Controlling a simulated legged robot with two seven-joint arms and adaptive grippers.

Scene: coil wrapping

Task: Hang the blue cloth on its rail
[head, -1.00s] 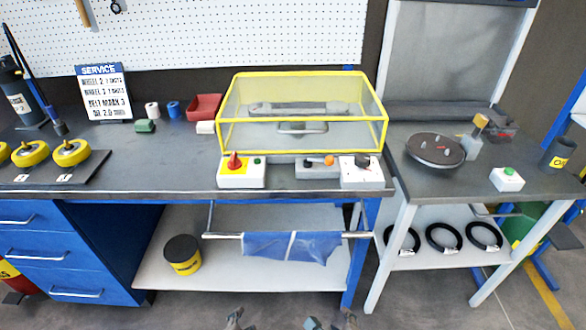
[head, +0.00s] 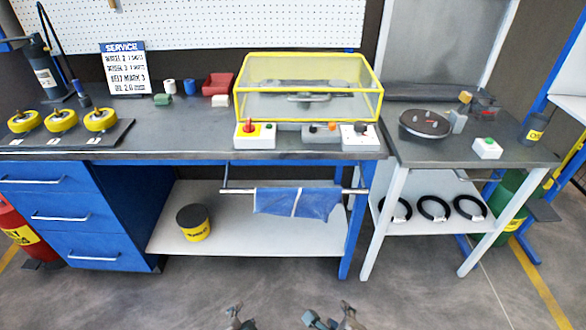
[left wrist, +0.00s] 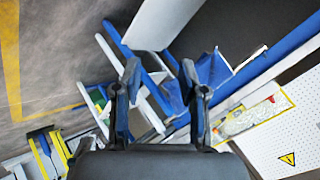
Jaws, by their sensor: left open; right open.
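The blue cloth (head: 297,202) hangs draped over the metal rail (head: 238,190) under the front edge of the workbench, with a pale stripe down its middle. My left gripper (head: 240,316) is at the bottom edge of the head view, open and empty, well short of the cloth. My right gripper (head: 335,316) is to its right at the same edge, open and empty, also apart from the cloth.
A yellow-framed clear case (head: 308,105) stands on the bench (head: 190,143) above the rail, with switch boxes in front. A black and yellow tub (head: 194,222) sits on the lower shelf (head: 240,235). A side table (head: 450,152) stands at right. The floor in front is clear.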

